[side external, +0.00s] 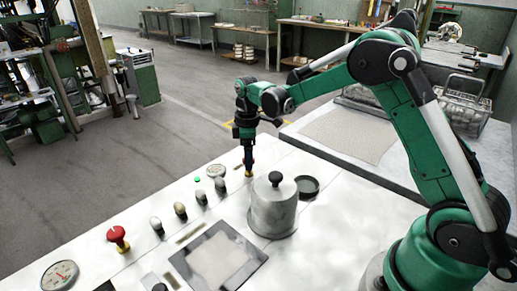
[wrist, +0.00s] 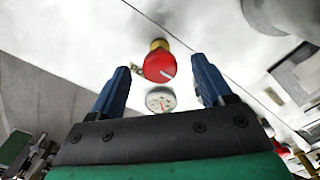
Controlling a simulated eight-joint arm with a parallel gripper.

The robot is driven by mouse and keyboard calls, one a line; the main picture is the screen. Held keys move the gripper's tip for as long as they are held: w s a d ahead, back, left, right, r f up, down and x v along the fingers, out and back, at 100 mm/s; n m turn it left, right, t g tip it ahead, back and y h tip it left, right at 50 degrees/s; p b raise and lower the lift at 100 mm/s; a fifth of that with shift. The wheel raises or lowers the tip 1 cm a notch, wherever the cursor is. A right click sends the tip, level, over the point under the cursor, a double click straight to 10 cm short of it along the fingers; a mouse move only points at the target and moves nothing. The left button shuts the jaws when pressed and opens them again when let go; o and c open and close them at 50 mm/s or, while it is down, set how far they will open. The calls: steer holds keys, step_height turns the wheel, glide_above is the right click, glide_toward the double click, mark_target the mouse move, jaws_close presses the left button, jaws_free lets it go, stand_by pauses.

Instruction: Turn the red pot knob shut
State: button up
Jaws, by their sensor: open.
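The red pot knob (wrist: 159,67) shows in the wrist view as a round red cap with a white pointer line and a brass-yellow stem behind it. The line slants down to the right. My gripper (wrist: 161,78) is open, with one blue finger on each side of the knob and visible gaps between. In the side view my gripper (side external: 247,148) points down over the knob's yellow part (side external: 249,173) on the white panel, mostly hiding the red cap. I cannot tell the exact height gap.
A lidded metal pot (side external: 273,210) stands close on the right, with a dark round ring (side external: 305,187) behind it. A gauge (side external: 216,170), a green light (side external: 197,180), several small knobs and a red mushroom button (side external: 118,236) lie along the panel to the left.

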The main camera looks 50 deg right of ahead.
steer(key=shift+f, duration=0.25)
jaws_close()
steer(key=m, duration=0.4)
steer(key=shift+m, duration=0.4)
steer(key=m, duration=0.4)
steer(key=shift+m, duration=0.3)
steer(key=m, duration=0.4)
steer(key=shift+m, duration=2.2)
